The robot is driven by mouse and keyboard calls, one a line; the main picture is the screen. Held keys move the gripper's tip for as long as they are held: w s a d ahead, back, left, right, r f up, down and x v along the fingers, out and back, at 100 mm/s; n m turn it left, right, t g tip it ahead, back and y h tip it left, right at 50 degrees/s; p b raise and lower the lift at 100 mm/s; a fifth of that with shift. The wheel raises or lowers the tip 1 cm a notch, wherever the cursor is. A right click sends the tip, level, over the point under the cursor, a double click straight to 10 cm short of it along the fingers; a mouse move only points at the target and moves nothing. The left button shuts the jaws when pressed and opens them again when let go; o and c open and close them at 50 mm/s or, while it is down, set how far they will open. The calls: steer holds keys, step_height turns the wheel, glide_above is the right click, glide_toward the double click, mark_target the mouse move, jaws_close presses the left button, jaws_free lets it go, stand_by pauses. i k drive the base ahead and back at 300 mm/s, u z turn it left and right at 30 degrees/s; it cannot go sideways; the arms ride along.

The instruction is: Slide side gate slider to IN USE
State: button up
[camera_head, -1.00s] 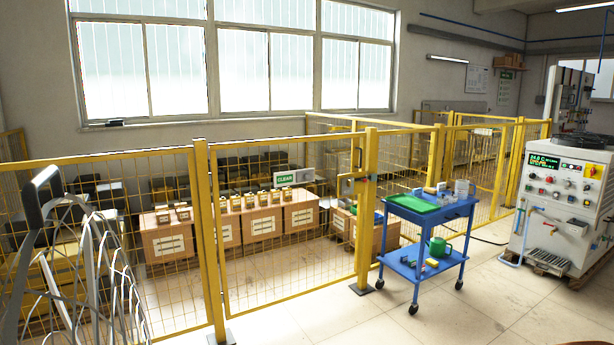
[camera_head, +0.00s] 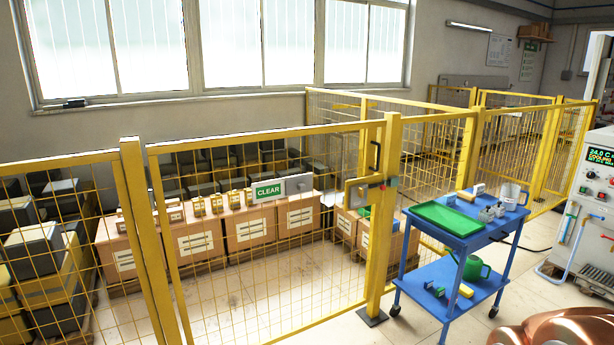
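The sign on the side gate (camera_head: 230,136) shows a green CLEAR panel (camera_head: 268,191). Right beside it, a grey plate with a small knob, which looks like the slider (camera_head: 299,185), covers the right part of the sign. No IN USE wording is visible. The yellow mesh gate stands in its frame, with a latch box (camera_head: 366,191) at its right post. My gripper is not in view. A glossy copper-coloured shape at the bottom right may be part of my own body.
A blue trolley (camera_head: 462,242) with a green tray (camera_head: 446,218) and small items stands right of the gate post. A white control cabinet (camera_head: 590,200) stands at the far right. Boxes (camera_head: 247,228) lie behind the fence. Little floor shows in front of the gate.

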mark_target(301, 185)
steer(key=i, duration=0.95)
steer(key=u, duration=2.65)
steer(key=i, duration=1.85)
steer(key=z, duration=2.6)
steer(key=i, duration=0.5)
